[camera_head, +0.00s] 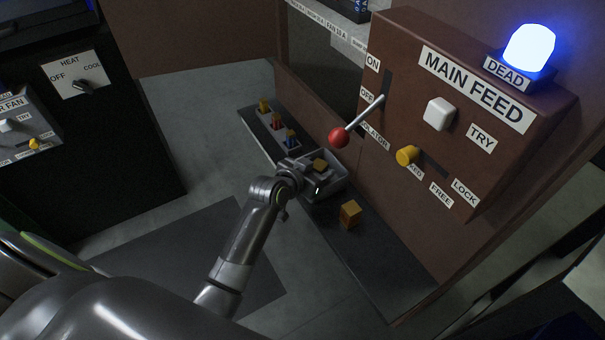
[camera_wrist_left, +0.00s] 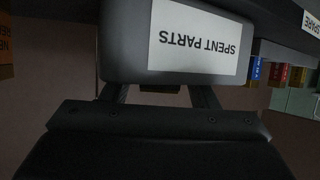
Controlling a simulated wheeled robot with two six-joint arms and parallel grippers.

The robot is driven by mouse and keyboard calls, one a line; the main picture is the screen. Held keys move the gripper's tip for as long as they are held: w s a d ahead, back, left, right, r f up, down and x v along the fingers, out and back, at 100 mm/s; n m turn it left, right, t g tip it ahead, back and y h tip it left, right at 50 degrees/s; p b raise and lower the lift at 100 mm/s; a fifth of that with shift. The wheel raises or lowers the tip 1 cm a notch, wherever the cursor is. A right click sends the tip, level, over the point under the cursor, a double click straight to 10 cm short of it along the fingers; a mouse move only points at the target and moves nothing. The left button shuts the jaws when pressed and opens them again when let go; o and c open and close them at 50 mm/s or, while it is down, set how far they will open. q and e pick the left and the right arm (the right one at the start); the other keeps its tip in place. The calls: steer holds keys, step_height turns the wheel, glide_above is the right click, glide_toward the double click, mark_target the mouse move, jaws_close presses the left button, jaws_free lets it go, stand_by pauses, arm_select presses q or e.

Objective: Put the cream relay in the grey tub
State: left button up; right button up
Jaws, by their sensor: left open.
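The grey tub (camera_head: 335,187) stands on the dark shelf in the head view. In the left wrist view the tub (camera_wrist_left: 122,50) appears upside down with a white "SPENT PARTS" label. A small tan-brown block (camera_head: 320,165) shows at the tub's opening. It may be the cream relay, though its colour looks brown in this dim light. In the left wrist view a sliver of this block (camera_wrist_left: 160,89) shows past the tub's rim, between my fingers. My left gripper (camera_head: 311,178) is open at the tub, its fingers either side of the block. Contact is hidden.
An orange block (camera_head: 350,213) stands on the shelf (camera_head: 385,260) nearer me. Several coloured parts (camera_head: 277,122) stand in a row beyond the tub. The main feed cabinet (camera_head: 475,140) rises to the right, its red-knobbed lever (camera_head: 339,138) jutting out above the tub.

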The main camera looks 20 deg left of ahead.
arm_select(q)
steer(key=p+v, duration=0.2)
steer(key=v, duration=0.8)
steer(key=shift+s+r, duration=0.2)
steer(key=shift+s, duration=0.1)
arm_select(e)
steer(key=shift+g, duration=0.3)
steer(key=f, duration=0.3)
steer(key=s+d+f, duration=0.1)
steer(key=f, duration=0.1)
steer(key=shift+f, duration=0.2)
arm_select(q)
steer(key=s+a+f+n+g+y, duration=0.1)
steer(key=s+a+f+g, duration=0.15)
steer(key=s+f, duration=0.55)
steer(key=s+a+f+n+g+y, duration=0.15)
steer(key=s+f+g, duration=0.35)
steer(key=f, duration=0.5)
steer(key=s+a+f+n+g, duration=0.1)
steer(key=s+f, duration=0.3)
steer(key=s, duration=0.4)
steer(key=s+a+f+n+g+y, duration=0.1)
steer(key=s+a+f+g, duration=0.1)
steer(key=s+f, duration=0.3)
steer(key=s+g, duration=0.1)
steer(key=s, duration=0.3)
steer(key=shift+s+a+f, duration=0.2)
steer(key=shift+s+a, duration=0.1)
steer(key=shift+a, duration=0.05)
